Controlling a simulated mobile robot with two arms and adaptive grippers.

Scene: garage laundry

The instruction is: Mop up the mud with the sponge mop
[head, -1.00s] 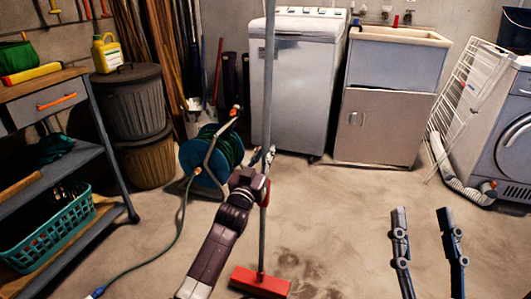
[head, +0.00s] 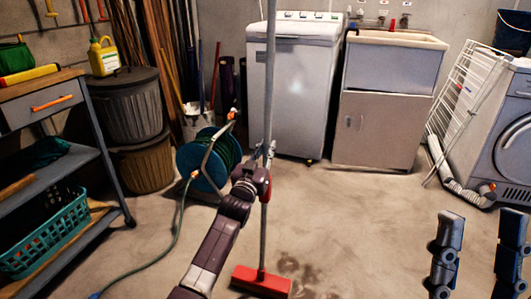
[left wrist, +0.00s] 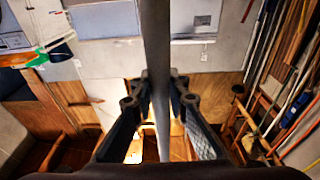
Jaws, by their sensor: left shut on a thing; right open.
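The sponge mop (head: 268,95) stands nearly upright in the head view, with a long grey handle and a red head (head: 262,281) on the concrete floor. My left gripper (head: 267,155) is shut around the handle. In the left wrist view the handle (left wrist: 156,50) runs between the two fingers (left wrist: 160,95). Brown mud (head: 298,268) lies on the floor just behind and to the right of the mop head; the head may hide part of it. My right gripper (head: 480,255) is open and empty at the lower right.
A hose reel (head: 200,165) with its hose stands behind my left arm. A shelf with a teal basket (head: 45,235) is at the left. A washer (head: 293,90), a sink cabinet (head: 380,125), a drying rack (head: 465,95) and a dryer (head: 512,150) line the back and right. The middle floor is clear.

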